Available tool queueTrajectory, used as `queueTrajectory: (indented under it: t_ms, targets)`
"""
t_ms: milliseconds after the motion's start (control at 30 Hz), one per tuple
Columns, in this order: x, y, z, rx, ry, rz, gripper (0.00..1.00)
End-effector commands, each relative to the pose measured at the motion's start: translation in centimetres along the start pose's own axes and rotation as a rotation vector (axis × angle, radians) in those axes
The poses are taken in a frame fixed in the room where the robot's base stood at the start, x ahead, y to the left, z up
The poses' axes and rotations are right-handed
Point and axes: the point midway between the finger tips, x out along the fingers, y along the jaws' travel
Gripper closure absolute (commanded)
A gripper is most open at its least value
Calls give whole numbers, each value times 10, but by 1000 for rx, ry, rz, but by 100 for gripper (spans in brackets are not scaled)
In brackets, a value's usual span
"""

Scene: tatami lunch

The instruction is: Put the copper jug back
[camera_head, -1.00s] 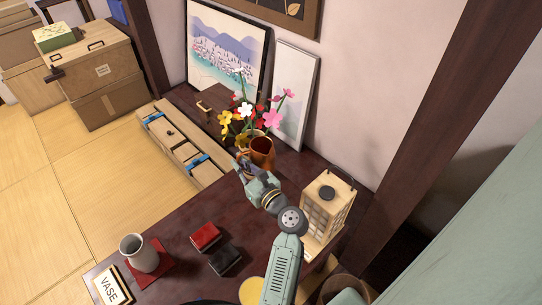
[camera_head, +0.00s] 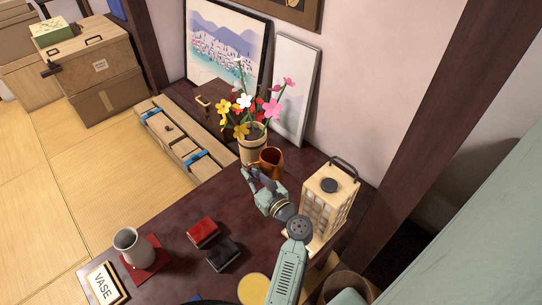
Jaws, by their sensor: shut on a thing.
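The copper jug (camera_head: 271,159) stands out in orange-brown beside the flower pot, at the back of the dark table. The pot of flowers (camera_head: 252,150) is just behind and left of the jug.
A paper lantern (camera_head: 327,203) stands right of my arm. A red box (camera_head: 203,232), a dark box (camera_head: 222,254), a grey vase (camera_head: 134,247) on a red mat and a VASE sign (camera_head: 103,285) are at the front left. A framed white panel (camera_head: 296,90) leans on the wall.

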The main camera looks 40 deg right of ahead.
Motion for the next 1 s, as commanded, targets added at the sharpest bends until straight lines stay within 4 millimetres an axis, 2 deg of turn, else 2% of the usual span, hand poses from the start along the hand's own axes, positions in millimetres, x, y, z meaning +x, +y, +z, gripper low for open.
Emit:
queueTrajectory:
  t_ms: [33, 100, 267, 500, 733, 1000]
  targets:
    - [0, 0, -15, 0, -1, -1, 100]
    - [0, 1, -25, 0, -1, 0, 100]
    - [0, 2, -37, 0, 0, 0, 100]
    - [0, 3, -76, 3, 1, -1, 100]
    - [0, 5, -98, 1, 0, 0, 100]
    - [1, 6, -132, 0, 0, 0, 100]
